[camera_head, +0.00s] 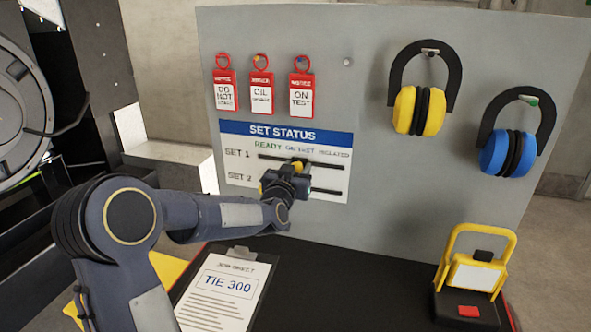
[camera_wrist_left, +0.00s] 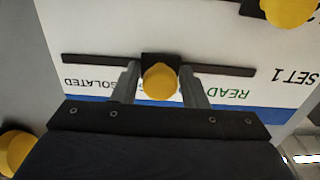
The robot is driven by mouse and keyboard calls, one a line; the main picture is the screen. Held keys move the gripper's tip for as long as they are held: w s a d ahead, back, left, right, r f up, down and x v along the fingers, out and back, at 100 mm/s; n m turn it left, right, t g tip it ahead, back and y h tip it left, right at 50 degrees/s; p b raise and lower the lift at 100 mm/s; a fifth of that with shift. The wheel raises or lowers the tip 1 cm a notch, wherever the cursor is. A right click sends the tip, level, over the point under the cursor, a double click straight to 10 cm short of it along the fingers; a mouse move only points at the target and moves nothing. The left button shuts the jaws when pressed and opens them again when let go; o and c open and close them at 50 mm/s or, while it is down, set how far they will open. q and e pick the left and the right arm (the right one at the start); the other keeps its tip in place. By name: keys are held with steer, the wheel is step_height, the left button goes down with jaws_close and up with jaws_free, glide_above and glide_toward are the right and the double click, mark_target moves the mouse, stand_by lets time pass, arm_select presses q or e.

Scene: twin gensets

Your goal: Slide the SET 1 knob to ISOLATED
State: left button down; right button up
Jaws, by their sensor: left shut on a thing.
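The SET STATUS board (camera_head: 235,140) on the grey panel has a SET 1 slot (camera_head: 327,165) and a SET 2 slot below it. The yellow SET 1 knob (camera_wrist_left: 160,82) sits on a dark slider near the slot's middle, between the READY and ISOLATED labels. My left gripper (camera_head: 300,166) is shut on this knob, one finger on each side in the upside-down left wrist view (camera_wrist_left: 162,88). The gripper hides the ON TEST label there. The yellow SET 2 knob (camera_wrist_left: 290,10) is partly cut off at the upper right of that view. My right gripper is out of view.
Yellow ear muffs (camera_head: 405,108) and blue ear muffs (camera_head: 494,152) hang right of the board. Red tags (camera_head: 261,93) hang above it. A clipboard (camera_head: 222,290) and a yellow-framed lockout device (camera_head: 477,275) are on the dark bench (camera_head: 350,290).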

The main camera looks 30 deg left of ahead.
arm_select(q)
steer(key=d, duration=0.3)
steer(key=w+d, duration=0.1)
steer(key=d, duration=0.2)
steer(key=w+d, duration=0.1)
steer(key=d, duration=0.2)
steer(key=shift+p, duration=0.35)
steer(key=c, duration=1.1)
jaws_free()
steer(key=shift+d, duration=0.1)
steer(key=b, duration=0.2)
glide_toward(335, 167)
steer(key=shift+v, duration=1.1)
